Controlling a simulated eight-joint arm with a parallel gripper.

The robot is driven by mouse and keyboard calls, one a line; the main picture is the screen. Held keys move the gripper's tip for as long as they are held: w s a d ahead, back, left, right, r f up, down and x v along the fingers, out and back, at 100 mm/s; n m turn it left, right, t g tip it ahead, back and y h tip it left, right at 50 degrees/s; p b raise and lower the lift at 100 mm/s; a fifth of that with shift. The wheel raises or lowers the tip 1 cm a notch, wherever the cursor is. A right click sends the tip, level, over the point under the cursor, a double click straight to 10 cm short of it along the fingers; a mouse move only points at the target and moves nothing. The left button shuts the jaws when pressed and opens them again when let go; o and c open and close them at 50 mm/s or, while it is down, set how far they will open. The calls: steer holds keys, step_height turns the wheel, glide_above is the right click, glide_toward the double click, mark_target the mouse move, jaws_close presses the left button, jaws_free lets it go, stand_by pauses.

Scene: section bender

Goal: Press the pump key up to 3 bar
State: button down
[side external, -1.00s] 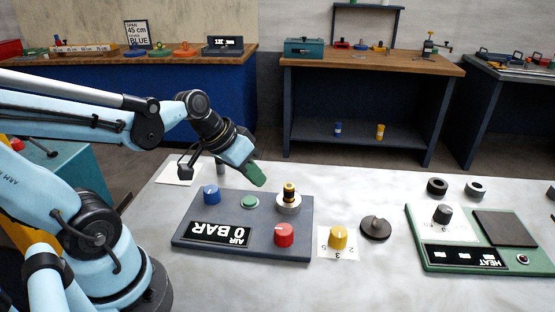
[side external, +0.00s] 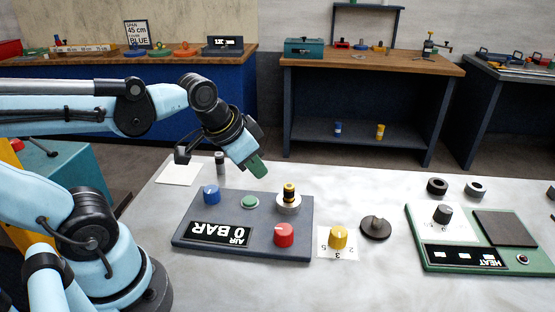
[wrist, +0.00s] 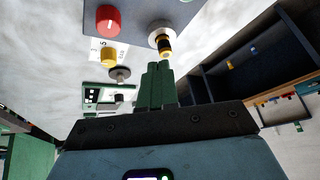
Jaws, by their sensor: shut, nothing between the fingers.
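The grey air panel (side external: 262,228) lies on the table, with a display (side external: 218,233) reading "AIR 0 BAR" upside down in the side view. It carries a green round key (side external: 250,202), a blue knob (side external: 211,194), a red knob (side external: 284,234) and a black-and-yellow fitting on a silver base (side external: 288,204). Which of these is the pump key is not labelled. My gripper (side external: 258,168) is shut and empty, with green fingers above the panel's back edge, over and behind the green key, apart from it. In the wrist view the shut fingers (wrist: 155,84) point toward the fitting (wrist: 163,42).
A yellow knob (side external: 338,238) on a numbered card and a dark round knob (side external: 375,228) stand right of the panel. A green HEAT panel (side external: 430,258) is farther right. A grey cylinder (side external: 220,163) stands behind the panel, near my wrist.

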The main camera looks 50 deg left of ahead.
mark_target(251, 200)
steer(key=w+a+r+m+g, duration=0.2)
steer(key=a+m+g, duration=0.3)
steer(key=a+m, duration=0.2)
steer(key=shift+w+g, duration=0.25)
steer(key=shift+g, duration=0.15)
step_height(251, 200, down, 14)
stand_by(0.9)
steer(key=shift+f, duration=0.1)
steer(key=shift+f, duration=0.8)
step_height(251, 200, up, 15)
steer(key=shift+f, duration=0.15)
stand_by(0.6)
steer(key=shift+d, duration=0.1)
stand_by(0.5)
